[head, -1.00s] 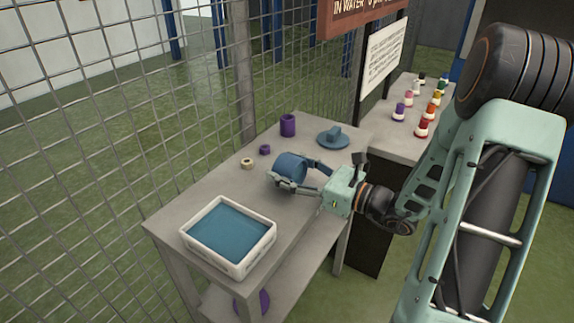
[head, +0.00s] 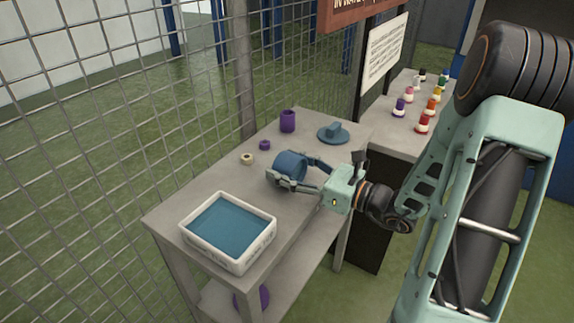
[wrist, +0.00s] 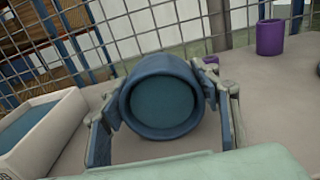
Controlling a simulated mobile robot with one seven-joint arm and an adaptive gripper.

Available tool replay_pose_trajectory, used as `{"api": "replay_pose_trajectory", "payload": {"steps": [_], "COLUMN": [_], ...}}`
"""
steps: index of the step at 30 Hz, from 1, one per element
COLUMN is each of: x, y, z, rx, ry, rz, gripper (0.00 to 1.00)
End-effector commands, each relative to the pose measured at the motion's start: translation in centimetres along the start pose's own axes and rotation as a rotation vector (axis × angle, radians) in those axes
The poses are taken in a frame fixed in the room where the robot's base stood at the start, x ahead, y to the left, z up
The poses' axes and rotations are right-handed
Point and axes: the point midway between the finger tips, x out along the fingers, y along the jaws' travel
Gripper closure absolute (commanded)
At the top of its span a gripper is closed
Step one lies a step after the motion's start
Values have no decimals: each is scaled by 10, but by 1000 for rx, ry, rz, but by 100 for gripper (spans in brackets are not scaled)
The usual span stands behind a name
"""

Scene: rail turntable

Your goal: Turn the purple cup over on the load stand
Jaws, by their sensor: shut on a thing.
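The purple cup (head: 287,121) stands at the back of the grey table (head: 292,215), beyond my gripper; it also shows at the upper right of the wrist view (wrist: 270,38). My gripper (head: 287,174) is shut on a blue cup (head: 291,163), one finger on each side, over the middle of the table. In the wrist view the blue cup (wrist: 161,97) lies on its side or strongly tilted, with its round end facing the camera. I cannot tell whether it touches the table. No load stand is clearly identifiable.
A white tray with a blue inside (head: 267,243) sits at the near end. Wire mesh (head: 110,130) borders the table's left.

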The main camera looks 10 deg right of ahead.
Motion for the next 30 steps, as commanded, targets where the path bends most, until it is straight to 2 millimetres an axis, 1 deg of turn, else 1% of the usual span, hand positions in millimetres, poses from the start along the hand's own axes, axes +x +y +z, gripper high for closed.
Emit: {"api": "replay_pose_trajectory", "payload": {"steps": [3, 4, 9, 17, 20, 23, 30], "x": [0, 0, 0, 0, -5, -18, -69], "y": [0, 0, 0, 0, 0, -1, -2], "z": [-2, -1, -1, -2, -2, -2, -2], "rx": [0, 0, 0, 0, 0, -1, 0], "ry": [-1, -1, -1, 1, 1, 1, 1], "rz": [0, 0, 0, 0, -1, -4, -6], "gripper": [75, 40, 23, 23, 23, 23, 23]}}
